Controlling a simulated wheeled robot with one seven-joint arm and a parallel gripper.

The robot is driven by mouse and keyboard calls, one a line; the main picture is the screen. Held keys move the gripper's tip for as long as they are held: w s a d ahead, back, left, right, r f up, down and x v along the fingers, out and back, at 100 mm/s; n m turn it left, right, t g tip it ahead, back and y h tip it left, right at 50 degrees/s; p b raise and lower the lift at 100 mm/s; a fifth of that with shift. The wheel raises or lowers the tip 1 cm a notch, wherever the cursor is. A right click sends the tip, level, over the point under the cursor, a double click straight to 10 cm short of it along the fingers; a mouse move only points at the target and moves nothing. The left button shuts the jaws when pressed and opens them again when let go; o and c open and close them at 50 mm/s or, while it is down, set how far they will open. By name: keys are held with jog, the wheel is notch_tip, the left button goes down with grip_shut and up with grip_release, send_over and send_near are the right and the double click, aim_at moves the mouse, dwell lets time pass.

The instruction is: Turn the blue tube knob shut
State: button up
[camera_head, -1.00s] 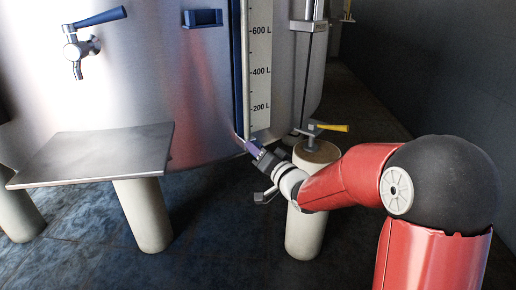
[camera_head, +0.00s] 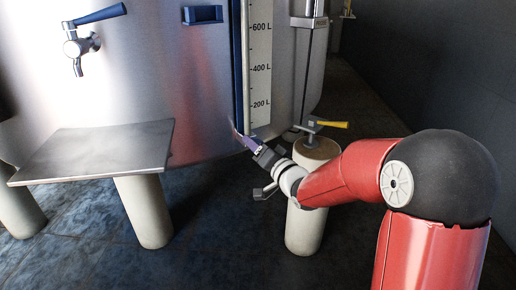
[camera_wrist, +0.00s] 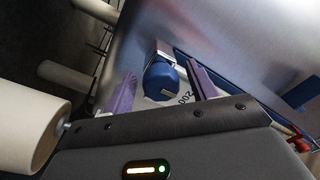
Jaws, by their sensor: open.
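The blue tube knob (camera_wrist: 160,80) shows in the wrist view as a round blue cap on a metal stub, close to the tank wall. It lies between the two purple fingers of my gripper (camera_wrist: 161,70), which stand apart on either side of it. I cannot tell whether either finger touches it. In the head view my gripper (camera_head: 237,130) is at the foot of the blue level tube (camera_head: 238,60), beside the white litre scale (camera_head: 261,70). The knob cannot be made out there.
A tap with a blue lever (camera_head: 80,45) is on the tank at the upper left. A metal shelf plate (camera_head: 95,152) juts out below it. A pale leg (camera_head: 305,230) with a yellow-handled valve (camera_head: 325,124) above it stands beside my forearm.

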jog(key=v, duration=0.7)
jog(key=shift+s+d, duration=0.25)
jog(key=shift+s, duration=0.05)
jog(key=s+d+r+g+h, duration=0.25)
jog(key=s+d+h, duration=0.45)
jog(key=d+h, duration=0.35)
jog(key=s+d+f+n+g, duration=0.1)
jog(key=s+g, duration=0.2)
jog(key=s, duration=0.7)
jog(key=s+d+f+n+g+p, duration=0.1)
jog(key=s+g, duration=0.3)
jog(key=s, duration=0.7)
jog(key=shift+d+f, duration=0.2)
jog(key=shift+f, duration=0.2)
